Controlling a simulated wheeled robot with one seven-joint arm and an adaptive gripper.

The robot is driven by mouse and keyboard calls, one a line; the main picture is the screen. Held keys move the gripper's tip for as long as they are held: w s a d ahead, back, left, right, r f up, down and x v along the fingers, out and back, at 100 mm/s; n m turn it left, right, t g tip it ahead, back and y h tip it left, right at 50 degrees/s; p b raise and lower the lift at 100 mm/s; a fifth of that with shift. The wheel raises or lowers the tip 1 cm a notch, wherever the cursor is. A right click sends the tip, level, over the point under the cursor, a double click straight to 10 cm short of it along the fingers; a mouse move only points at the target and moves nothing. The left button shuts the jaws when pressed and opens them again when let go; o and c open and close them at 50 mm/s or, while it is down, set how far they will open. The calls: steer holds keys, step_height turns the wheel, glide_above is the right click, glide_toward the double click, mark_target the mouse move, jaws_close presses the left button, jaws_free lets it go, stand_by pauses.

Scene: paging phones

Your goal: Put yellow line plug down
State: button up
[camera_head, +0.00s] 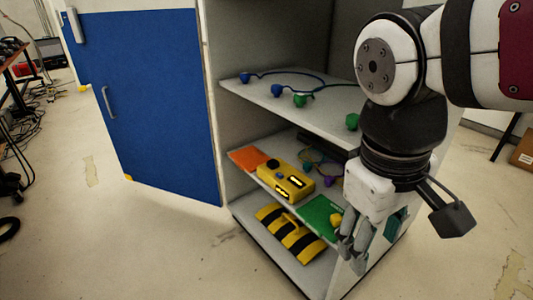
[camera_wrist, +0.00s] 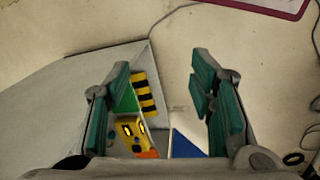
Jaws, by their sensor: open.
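A small yellow plug (camera_head: 336,220) sits at the right end of the middle shelf, on or against the green mat (camera_head: 318,212). My gripper (camera_head: 368,244) is open, pointing down just right of the plug, in front of the cabinet's right side. No plug shows between the spread teal-padded fingers (camera_wrist: 165,105) in the wrist view; I cannot make the yellow plug out there. The yellow phone (camera_head: 286,180) lies on the middle shelf left of the green mat; it also shows in the wrist view (camera_wrist: 128,130).
The upper shelf (camera_head: 262,92) holds blue and green plugs on cords. An orange mat (camera_head: 247,158) and a purple plug (camera_head: 329,181) are on the middle shelf. A yellow-black striped object (camera_head: 290,235) is below. The blue door (camera_head: 160,90) stands open at left; floor in front is clear.

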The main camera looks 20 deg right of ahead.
steer(key=s+a+m+y, duration=0.1)
steer(key=s+a, duration=0.2)
steer(key=s, duration=0.2)
steer(key=shift+f+m+y, duration=0.3)
steer(key=shift+f, duration=0.05)
steer(key=shift+a, duration=0.1)
step_height(320, 180, up, 23)
steer(key=t+p, duration=0.4)
steer(key=p, duration=1.7)
steer(key=shift+f, duration=0.15)
